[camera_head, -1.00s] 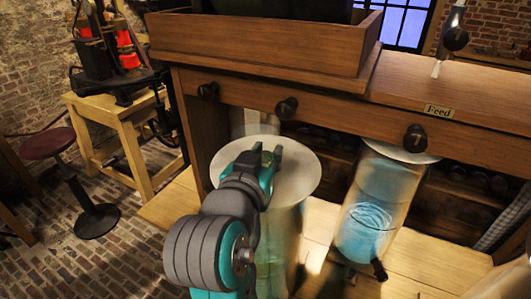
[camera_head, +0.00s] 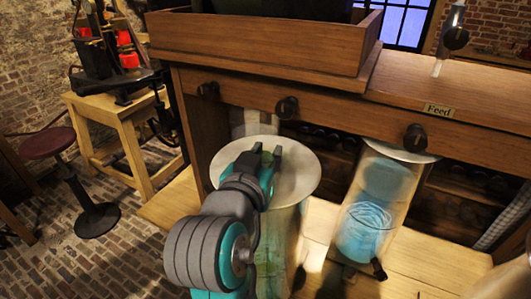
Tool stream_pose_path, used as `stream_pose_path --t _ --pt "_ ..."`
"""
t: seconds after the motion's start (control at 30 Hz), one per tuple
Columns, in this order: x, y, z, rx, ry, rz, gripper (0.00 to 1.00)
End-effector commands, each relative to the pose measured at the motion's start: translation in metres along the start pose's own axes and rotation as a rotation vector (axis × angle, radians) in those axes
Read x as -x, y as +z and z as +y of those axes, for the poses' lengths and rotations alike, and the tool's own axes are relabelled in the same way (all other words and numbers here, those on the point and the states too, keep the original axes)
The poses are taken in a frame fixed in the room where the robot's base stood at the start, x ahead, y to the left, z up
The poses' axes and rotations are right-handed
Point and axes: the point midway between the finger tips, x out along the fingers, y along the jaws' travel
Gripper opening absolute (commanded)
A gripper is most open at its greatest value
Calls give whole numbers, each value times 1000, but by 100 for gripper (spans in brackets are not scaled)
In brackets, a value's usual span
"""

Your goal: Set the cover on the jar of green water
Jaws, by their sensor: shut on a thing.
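The round white cover (camera_head: 302,174) is over the mouth of the left glass jar, close to level. The jar (camera_head: 290,240) shows a greenish tint below the cover, and my arm hides its left part. I cannot tell whether the cover rests fully on the rim. My gripper (camera_head: 265,152) is over the middle of the cover, its fingers shut on the cover's grip, which the fingers mostly hide.
A second jar (camera_head: 372,205) with blue water stands to the right under its own pale cover (camera_head: 400,151). The wooden cabinet (camera_head: 330,112) with dark knobs overhangs just behind both jars. A label reading "Feed" (camera_head: 439,110) is on its front. A stool (camera_head: 48,143) stands far left.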

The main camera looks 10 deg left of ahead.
Motion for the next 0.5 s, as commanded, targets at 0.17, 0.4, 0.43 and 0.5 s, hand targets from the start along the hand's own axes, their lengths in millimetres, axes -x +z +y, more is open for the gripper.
stream_pose_path --t 0.17,0.4,0.43,0.5 --pt "0 3 0 0 0 0 0" --pt "-1 7 0 -1 0 0 0" --pt "-1 8 0 -1 0 0 0" --pt "-1 8 0 -1 0 1 30"
